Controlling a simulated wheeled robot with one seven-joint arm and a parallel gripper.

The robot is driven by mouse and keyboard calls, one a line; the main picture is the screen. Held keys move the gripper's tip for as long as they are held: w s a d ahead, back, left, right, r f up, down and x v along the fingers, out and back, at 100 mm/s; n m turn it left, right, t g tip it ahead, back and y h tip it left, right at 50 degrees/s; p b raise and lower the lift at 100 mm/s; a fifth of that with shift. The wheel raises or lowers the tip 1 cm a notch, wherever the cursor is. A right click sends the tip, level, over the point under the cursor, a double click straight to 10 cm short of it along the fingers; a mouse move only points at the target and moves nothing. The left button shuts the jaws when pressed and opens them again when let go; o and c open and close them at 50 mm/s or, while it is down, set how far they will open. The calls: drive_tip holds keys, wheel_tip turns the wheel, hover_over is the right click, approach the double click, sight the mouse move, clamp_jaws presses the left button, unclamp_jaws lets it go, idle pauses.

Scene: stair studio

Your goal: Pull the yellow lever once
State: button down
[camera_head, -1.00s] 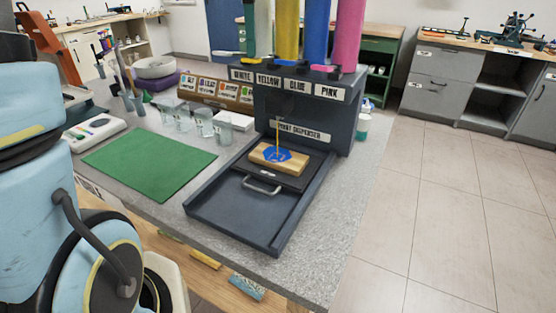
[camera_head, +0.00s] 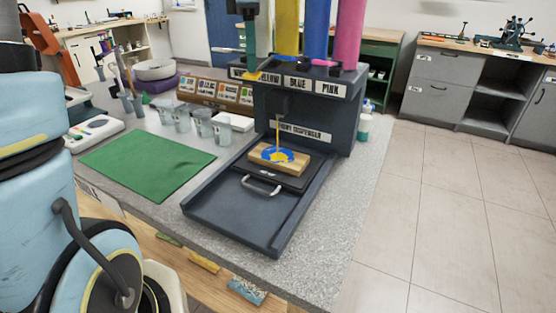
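The dark paint dispenser (camera_head: 305,110) stands on the grey counter, with name labels along its upper front. The yellow lever (camera_head: 250,74) is tilted down in front of the labels, lower than the blue and pink levers. My gripper (camera_head: 249,62) reaches down from the top edge, its dark green fingertip at the yellow lever; whether its fingers are shut is unclear. A thin yellow paint stream (camera_head: 277,132) falls from the nozzle onto the wooden block (camera_head: 293,164). The block's top has blue paint (camera_head: 270,154) with yellow over it.
The pink lever (camera_head: 325,63) sits to the right. The block rests on a dark sliding tray with a handle (camera_head: 262,186). Clear cups (camera_head: 203,124) and a green mat (camera_head: 148,160) are left of the dispenser. Open floor is at right.

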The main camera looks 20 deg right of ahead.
idle(0.3)
drive_tip(key=shift+r+p, duration=2.55)
drive_tip(key=shift+r, duration=0.35)
wheel_tip(320, 180, up, 6)
drive_tip(key=p, duration=0.5)
